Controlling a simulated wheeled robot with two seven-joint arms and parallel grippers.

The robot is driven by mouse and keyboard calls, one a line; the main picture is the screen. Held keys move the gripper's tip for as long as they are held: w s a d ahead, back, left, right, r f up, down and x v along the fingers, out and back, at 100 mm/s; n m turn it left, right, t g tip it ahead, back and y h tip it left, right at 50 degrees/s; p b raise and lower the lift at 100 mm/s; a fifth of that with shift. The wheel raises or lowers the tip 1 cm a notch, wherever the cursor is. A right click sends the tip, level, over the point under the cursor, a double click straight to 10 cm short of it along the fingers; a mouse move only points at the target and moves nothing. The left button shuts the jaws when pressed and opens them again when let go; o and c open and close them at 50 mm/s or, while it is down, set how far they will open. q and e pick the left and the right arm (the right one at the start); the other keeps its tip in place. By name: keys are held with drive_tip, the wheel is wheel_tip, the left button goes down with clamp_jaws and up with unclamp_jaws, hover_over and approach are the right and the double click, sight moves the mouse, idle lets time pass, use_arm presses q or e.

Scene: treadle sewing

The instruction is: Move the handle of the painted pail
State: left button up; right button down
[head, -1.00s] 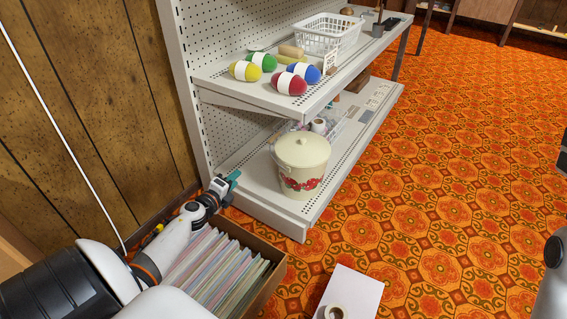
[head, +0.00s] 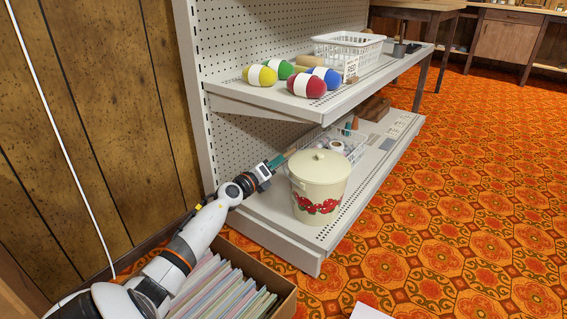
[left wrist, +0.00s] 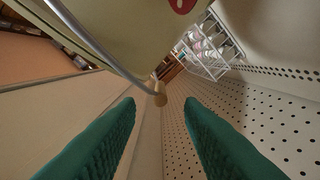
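The painted pail (head: 320,183) is cream with red flowers and a lid with a knob. It stands upright on the lower shelf (head: 270,222). My left gripper (head: 281,159) is beside the pail's left rear side. In the left wrist view the pail (left wrist: 150,30) fills the top left. Its wire handle (left wrist: 105,58) curves down to a tan rounded piece (left wrist: 160,99). The green fingers of my left gripper (left wrist: 160,108) are spread, with the tan piece ahead between their tips; contact cannot be told. My right gripper is out of view.
The upper shelf (head: 330,101) overhangs at the back, with several coloured egg-shaped things and a white basket (head: 348,50). A wire basket (head: 350,146) stands behind the pail. A box of files (head: 286,296) is on the floor below my left arm. Pegboard backs the shelf.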

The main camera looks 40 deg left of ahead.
use_arm(q)
drive_tip(key=w, duration=0.1)
drive_tip(key=w+b, duration=0.1)
drive_tip(key=w, duration=0.2)
drive_tip(key=shift+a+f+b, duration=0.15)
drive_tip(key=shift+a+b, duration=0.1)
drive_tip(key=shift+b, duration=0.1)
drive_tip(key=shift+w, duration=0.55)
drive_tip(key=shift+c, duration=0.3)
clamp_jaws()
